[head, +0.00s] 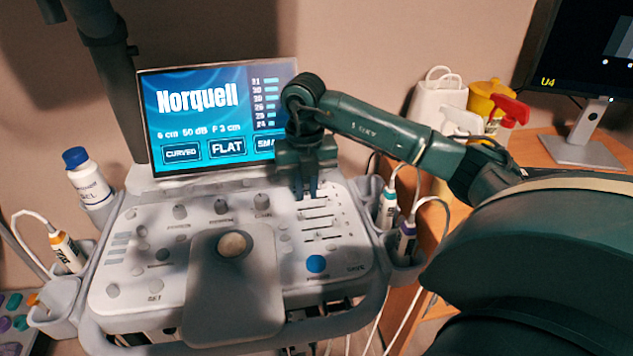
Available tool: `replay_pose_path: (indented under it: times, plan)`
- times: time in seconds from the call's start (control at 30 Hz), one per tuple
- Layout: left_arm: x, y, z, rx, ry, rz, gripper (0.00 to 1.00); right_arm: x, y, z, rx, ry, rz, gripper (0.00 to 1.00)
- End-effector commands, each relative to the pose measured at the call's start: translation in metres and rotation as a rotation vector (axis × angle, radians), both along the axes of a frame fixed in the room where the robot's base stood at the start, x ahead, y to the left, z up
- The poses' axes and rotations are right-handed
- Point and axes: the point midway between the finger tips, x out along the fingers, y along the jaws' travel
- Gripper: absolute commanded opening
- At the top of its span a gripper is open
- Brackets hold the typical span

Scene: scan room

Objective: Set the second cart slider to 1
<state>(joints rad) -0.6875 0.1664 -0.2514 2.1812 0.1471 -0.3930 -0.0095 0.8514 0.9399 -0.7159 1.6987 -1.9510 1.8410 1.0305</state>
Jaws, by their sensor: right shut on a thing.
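The cart's control panel (135,290) has a bank of horizontal sliders (320,227) on its right side, one above another. My right gripper (306,194) points down at the left part of the upper slider rows. Its fingers are close together, shut on a slider knob. The fingers hide the knob, and I cannot tell for sure which of the upper rows it belongs to. My left gripper is not in view.
The cart screen (215,115) stands behind the panel, showing "Norquell" and a column of numbers with bars. A gel bottle (90,180) stands at the left. Probes (405,238) with cables sit in holders at the right. A desk with spray bottles and a monitor (590,60) is farther right.

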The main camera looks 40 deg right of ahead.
Motion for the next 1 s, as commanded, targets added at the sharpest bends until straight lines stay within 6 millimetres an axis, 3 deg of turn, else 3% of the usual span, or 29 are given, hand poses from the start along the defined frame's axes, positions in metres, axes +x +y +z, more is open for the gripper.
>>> replay_pose_path:
  times: [0.17,0.2,0.43,0.77,1.0]
  plan:
    - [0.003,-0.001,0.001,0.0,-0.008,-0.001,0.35,0.0,-0.001,0.0,0.0,-0.002,-0.002,0.0]
    - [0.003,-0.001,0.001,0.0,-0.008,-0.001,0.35,0.0,-0.001,0.0,0.0,-0.002,-0.002,0.16]
    - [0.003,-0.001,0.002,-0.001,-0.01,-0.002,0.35,0.0,-0.001,0.0,0.0,-0.001,-0.001,0.35]
    - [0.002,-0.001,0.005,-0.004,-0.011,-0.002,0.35,0.0,-0.001,0.005,0.001,-0.003,-0.001,0.35]
    - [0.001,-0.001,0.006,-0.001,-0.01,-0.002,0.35,0.001,0.0,0.048,0.001,-0.006,-0.001,0.35]
